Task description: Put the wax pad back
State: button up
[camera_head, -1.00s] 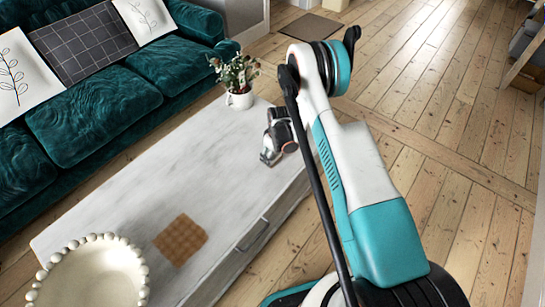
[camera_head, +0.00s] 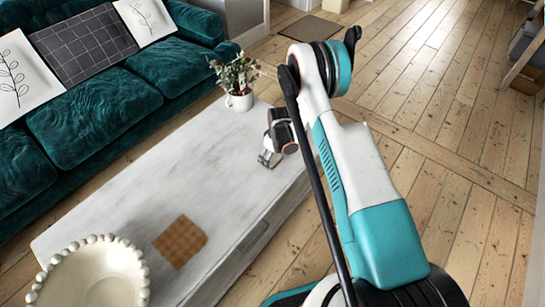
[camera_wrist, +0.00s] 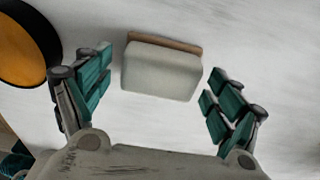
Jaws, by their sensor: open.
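A pale, rounded block (camera_wrist: 160,72) with a brown strip along its far edge lies on the white marble top in the wrist view, between my two teal fingers and apart from both. I cannot tell for certain that it is the wax pad. My gripper (camera_wrist: 158,88) is open around it. In the head view my gripper (camera_head: 269,159) is low over the far right part of the table, and the block cannot be made out there. A brown square pad with a grid pattern (camera_head: 180,242) lies flat on the near part of the table.
A white pot with a plant (camera_head: 240,100) stands at the table's far end, close to my gripper. A cream beaded bowl (camera_head: 95,280) is at the near left. A teal sofa (camera_head: 95,110) runs along the left. A dark-rimmed orange round thing (camera_wrist: 22,45) shows at left. The table's middle is clear.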

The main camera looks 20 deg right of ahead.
notch_tip(320, 180, up, 11)
jog(key=s+p, duration=0.1)
jog(key=p, duration=0.3)
notch_tip(320, 180, up, 19)
jog(key=m+t, duration=0.1)
jog(key=m, duration=0.1)
send_over(275, 157)
jog(key=s, duration=0.2)
jog(key=s+r+m+t, duration=0.1)
jog(key=s+r, duration=0.3)
jog(key=r, duration=0.3)
jog(key=s+r+t, duration=0.1)
jog(key=s+r, duration=0.2)
jog(key=r, duration=0.4)
jog(key=s+r+m+t, duration=0.1)
jog(key=s+r, duration=0.3)
jog(key=s, duration=0.8)
jog(key=s+r+m+t, duration=0.2)
jog(key=s+r, duration=0.3)
jog(key=s, duration=0.6)
jog(key=shift+s+a+m+h, duration=0.4)
jog(key=shift+m, duration=0.2)
